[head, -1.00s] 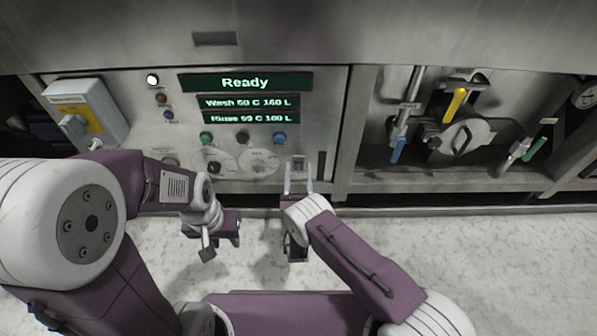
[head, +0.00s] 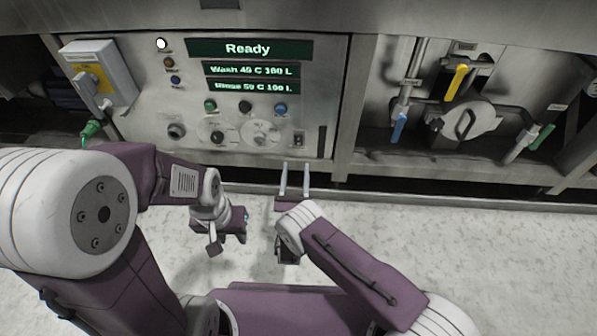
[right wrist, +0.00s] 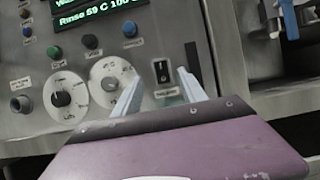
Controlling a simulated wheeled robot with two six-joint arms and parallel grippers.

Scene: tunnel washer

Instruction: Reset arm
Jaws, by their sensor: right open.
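My right gripper (head: 295,172) is open and empty, with its two pale fingers pointing at the lower edge of the control panel (head: 145,128). In the right wrist view, its fingers (right wrist: 158,80) stand apart, with a black rocker switch (right wrist: 161,71) showing between and beyond them. The fingers appear clear of the panel. My left gripper (head: 238,222) is over the pale floor, left of the right one. Its fingers are too small and turned to show whether they are open.
The panel has a "Ready" display (head: 248,49), coloured buttons and two dials (head: 218,131), (head: 261,133). A grey switch box (head: 98,73) is at the left. Valves with yellow (head: 457,82), blue (head: 398,128) and green (head: 542,137) handles are at the right. Floor in front is open.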

